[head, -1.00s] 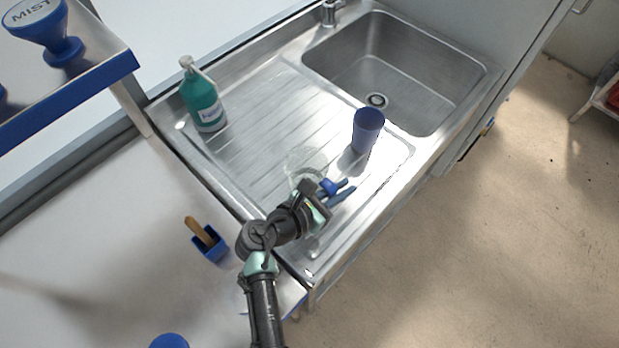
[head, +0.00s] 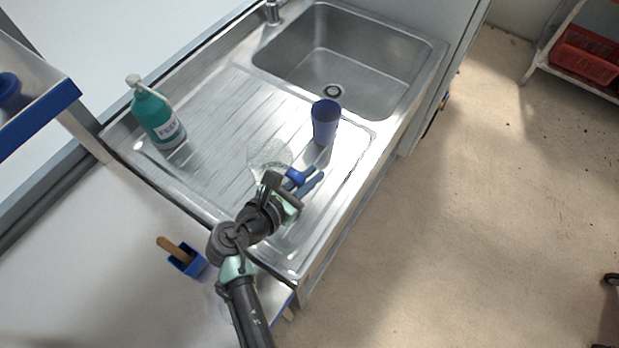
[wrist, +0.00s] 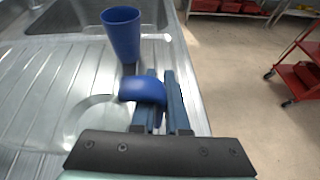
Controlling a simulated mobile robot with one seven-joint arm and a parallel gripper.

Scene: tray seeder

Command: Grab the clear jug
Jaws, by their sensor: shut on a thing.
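The clear jug (head: 266,154) is see-through with a blue handle (head: 295,177), over the ribbed steel drainboard. Its round clear body shows faintly in the wrist view (wrist: 95,118), to the left of my fingers. My gripper (head: 314,179) is at the handle side of the jug. In the wrist view my gripper (wrist: 164,98) has its two dark blue fingers closed on the blue handle (wrist: 140,89). I cannot tell whether the jug's base touches the drainboard.
A blue cup (head: 325,123) stands just beyond the jug, near the sink basin (head: 345,60). A teal bottle (head: 158,115) stands at the drainboard's left. A blue holder (head: 187,261) with a wooden-handled tool is on the left bench. The drainboard between bottle and jug is clear.

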